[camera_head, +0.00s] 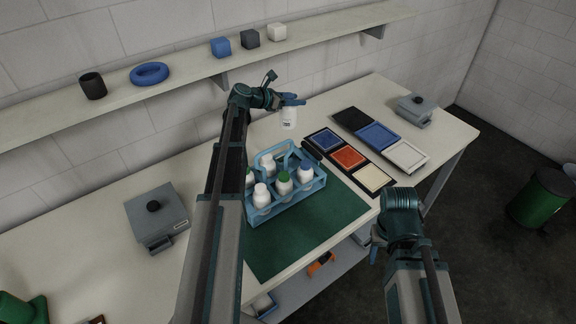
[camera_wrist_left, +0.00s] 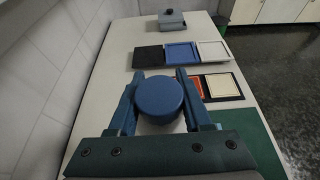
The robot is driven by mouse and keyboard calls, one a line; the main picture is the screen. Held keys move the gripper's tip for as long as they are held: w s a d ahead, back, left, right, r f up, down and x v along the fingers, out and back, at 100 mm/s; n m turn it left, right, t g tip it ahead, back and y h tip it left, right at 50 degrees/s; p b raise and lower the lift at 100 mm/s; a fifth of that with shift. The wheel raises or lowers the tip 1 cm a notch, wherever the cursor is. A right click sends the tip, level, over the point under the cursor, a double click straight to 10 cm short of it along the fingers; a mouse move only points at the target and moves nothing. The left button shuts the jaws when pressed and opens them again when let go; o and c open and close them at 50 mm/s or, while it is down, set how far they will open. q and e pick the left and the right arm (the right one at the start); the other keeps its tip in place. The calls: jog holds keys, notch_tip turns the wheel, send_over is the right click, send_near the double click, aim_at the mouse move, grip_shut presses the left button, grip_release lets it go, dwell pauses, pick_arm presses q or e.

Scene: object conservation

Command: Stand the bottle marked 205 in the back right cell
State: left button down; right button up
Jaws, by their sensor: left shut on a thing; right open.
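My left gripper (camera_head: 291,99) is shut on a white bottle (camera_head: 289,119) and holds it upright above the table, behind and right of the blue bottle carrier (camera_head: 291,202). The left wrist view shows the bottle's round blue cap (camera_wrist_left: 160,98) between the two fingers. The bottle has a dark mark, too small to read. The back right cell is partly hidden by the handle. My right gripper (camera_head: 375,251) is open, low at the table's front edge.
The carrier stands on a green mat (camera_head: 312,235). Right of it lie a blue, red and cream tray set (camera_head: 348,158) and a second set (camera_head: 382,136). Grey lidded boxes stand left (camera_head: 158,216) and far right (camera_head: 416,110). A wall shelf (camera_head: 190,80) runs behind my left arm.

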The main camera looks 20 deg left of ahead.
aim_at(294, 116)
pick_arm(q)
jog(key=shift+w+f+b, duration=0.1)
jog(key=shift+f+b, duration=0.2)
jog(key=shift+f, duration=0.4)
jog(key=shift+s+d+f+b, duration=0.2)
jog(key=shift+s+b, duration=0.15)
jog(key=shift+b, duration=0.15)
notch_tip(294, 116, down, 3)
jog(key=shift+w+a+r+b, duration=0.1)
jog(key=shift+w+a+b, duration=0.05)
jog(key=shift+b, duration=1.1)
jog(key=shift+f+b, duration=0.85)
jog(key=shift+b, duration=0.05)
jog(key=shift+f, duration=0.3)
jog(key=shift+b, duration=0.3)
notch_tip(294, 116, down, 6)
jog(key=b, duration=0.6)
jog(key=shift+f, duration=0.2)
